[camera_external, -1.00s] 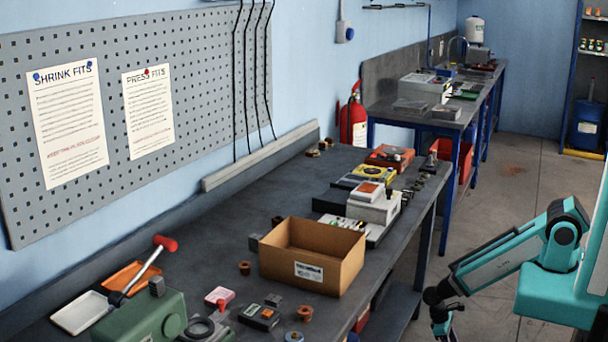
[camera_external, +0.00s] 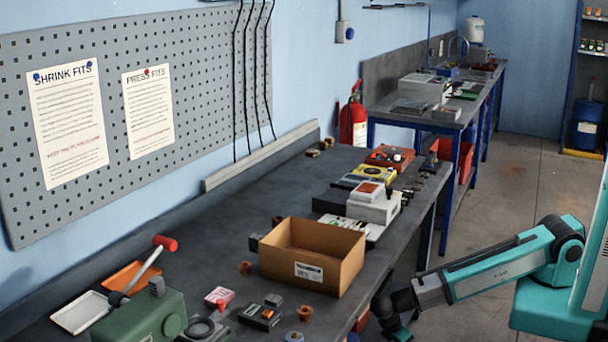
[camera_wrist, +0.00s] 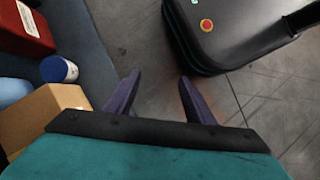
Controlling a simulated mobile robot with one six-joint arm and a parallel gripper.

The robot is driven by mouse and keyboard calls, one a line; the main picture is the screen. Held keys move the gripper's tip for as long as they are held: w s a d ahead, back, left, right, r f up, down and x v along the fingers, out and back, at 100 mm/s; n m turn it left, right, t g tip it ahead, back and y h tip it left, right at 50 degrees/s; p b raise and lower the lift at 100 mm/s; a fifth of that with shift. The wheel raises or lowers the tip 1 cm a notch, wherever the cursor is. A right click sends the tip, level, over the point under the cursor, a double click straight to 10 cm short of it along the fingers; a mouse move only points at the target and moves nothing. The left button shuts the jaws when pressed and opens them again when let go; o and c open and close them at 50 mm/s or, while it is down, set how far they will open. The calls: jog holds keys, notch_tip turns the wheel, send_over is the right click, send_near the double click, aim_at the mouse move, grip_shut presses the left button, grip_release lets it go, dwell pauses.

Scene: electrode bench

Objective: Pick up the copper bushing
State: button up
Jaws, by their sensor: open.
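Two small copper-coloured flanged pieces stand on the dark bench in the external view: one (camera_external: 305,312) near the front edge, before the cardboard box, and one (camera_external: 245,268) left of that box. I cannot tell for sure which is the copper bushing. My gripper (camera_wrist: 157,92) is open and empty in the wrist view, its two dark fingers apart over the floor. In the external view my wrist hangs beside the bench's front edge, right of both pieces, and the fingertips are not clear. No bushing shows in the wrist view.
An open cardboard box (camera_external: 328,265) stands mid-bench, with instruments behind it. A green press (camera_external: 140,318) is at the front left. In the wrist view, a red box (camera_wrist: 22,28), a blue-and-white can (camera_wrist: 58,69) and a carton (camera_wrist: 40,112) lie at left.

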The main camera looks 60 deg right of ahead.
jog(key=s+a+r+n+t+y+p, duration=0.15)
jog(key=a+r+n, duration=0.65)
jog(key=a+r, duration=1.1)
jog(key=a+r+n+t+p, duration=0.25)
jog(key=a+r+n, duration=0.55)
jog(key=a+r, duration=1.1)
jog(key=w+a+r+n+y+p, duration=0.1)
jog(key=w+r+n+p, duration=0.1)
jog(key=w+r+p, duration=0.3)
jog(key=w+a+r+n+g+y+p, duration=0.1)
jog(key=w+a+r+n+y+p, duration=0.1)
jog(key=w+r+p, duration=0.4)
jog(key=w+r+n, duration=0.1)
jog(key=w+r, duration=0.4)
jog(key=w, duration=0.1)
jog(key=shift+w+r, duration=0.4)
jog(key=p, duration=0.2)
send_over(305, 314)
jog(key=d, duration=0.2)
jog(key=shift+w+a+f, duration=0.1)
jog(key=shift+w+f, duration=0.05)
jog(key=shift+f, duration=1.3)
jog(key=shift+w+a+f, duration=0.1)
jog(key=shift+f, duration=1.3)
jog(key=shift+w+f, duration=0.15)
jog(key=shift+f, duration=1.3)
